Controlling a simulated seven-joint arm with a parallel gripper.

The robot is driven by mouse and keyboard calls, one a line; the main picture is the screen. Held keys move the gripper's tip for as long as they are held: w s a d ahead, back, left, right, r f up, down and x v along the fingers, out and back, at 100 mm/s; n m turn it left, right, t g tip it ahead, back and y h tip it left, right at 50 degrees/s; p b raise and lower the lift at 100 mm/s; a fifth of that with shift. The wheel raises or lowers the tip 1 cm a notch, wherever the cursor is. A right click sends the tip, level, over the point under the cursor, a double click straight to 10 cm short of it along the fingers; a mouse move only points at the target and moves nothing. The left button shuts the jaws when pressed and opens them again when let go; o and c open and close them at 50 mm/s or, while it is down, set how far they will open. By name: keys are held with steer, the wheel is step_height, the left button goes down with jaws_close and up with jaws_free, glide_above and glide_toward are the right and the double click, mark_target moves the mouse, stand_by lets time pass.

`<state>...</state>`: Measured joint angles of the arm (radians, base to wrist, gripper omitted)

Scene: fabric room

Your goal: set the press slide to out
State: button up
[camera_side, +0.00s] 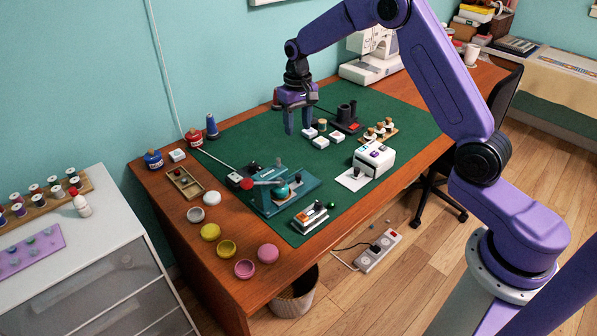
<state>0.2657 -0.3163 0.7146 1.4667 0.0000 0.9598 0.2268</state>
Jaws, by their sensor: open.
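A teal press (299,197) stands on the green mat near the front left of the table. A lever with a red ball end (246,184) sticks out to its left, and a round teal part sits in its middle. I cannot tell which part is the slide or how it is set. My gripper (298,130) is open and empty, fingers pointing down. In the picture it is above and slightly right of the press, apart from it, over the back of the mat.
A white machine (375,158) stands right of the press. A small metal block (310,217) is in front of the press. Several white boxes (321,142) and a black stand (346,117) are near my gripper. Coloured round tins (268,253) line the table's front left.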

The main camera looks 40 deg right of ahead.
mark_target(299, 175)
steer(key=f, duration=1.7)
steer(key=shift+w+d+f, duration=0.2)
steer(key=shift+d+f, duration=0.1)
steer(key=shift+f, duration=0.05)
jaws_close()
